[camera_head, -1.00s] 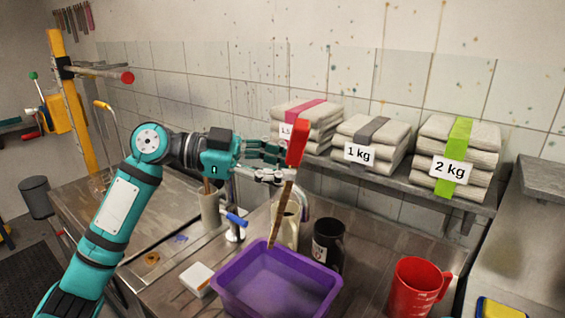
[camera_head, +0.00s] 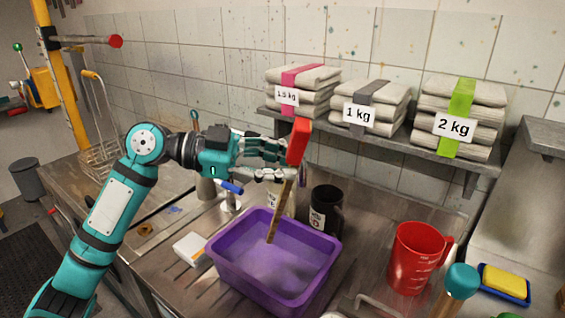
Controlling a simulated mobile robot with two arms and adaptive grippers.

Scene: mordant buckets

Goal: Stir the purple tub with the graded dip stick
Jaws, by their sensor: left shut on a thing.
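My left gripper (camera_head: 284,161) is shut on the graded dip stick (camera_head: 281,208) just below its red top. The stick is brown and slants down to the left. Its lower end is inside the purple tub (camera_head: 228,274), over the murky purple contents. I cannot tell exactly how deep the tip reaches. The tub stands on the metal worktop in the lower middle of the head view. My right gripper is not in view.
A black mug (camera_head: 325,213) stands close behind the tub, and a red jug (camera_head: 414,258) to its right. A small white box (camera_head: 191,249) lies left of the tub. A teal-topped object (camera_head: 461,280) is at lower right. Labelled cloth stacks (camera_head: 457,125) fill the shelf above.

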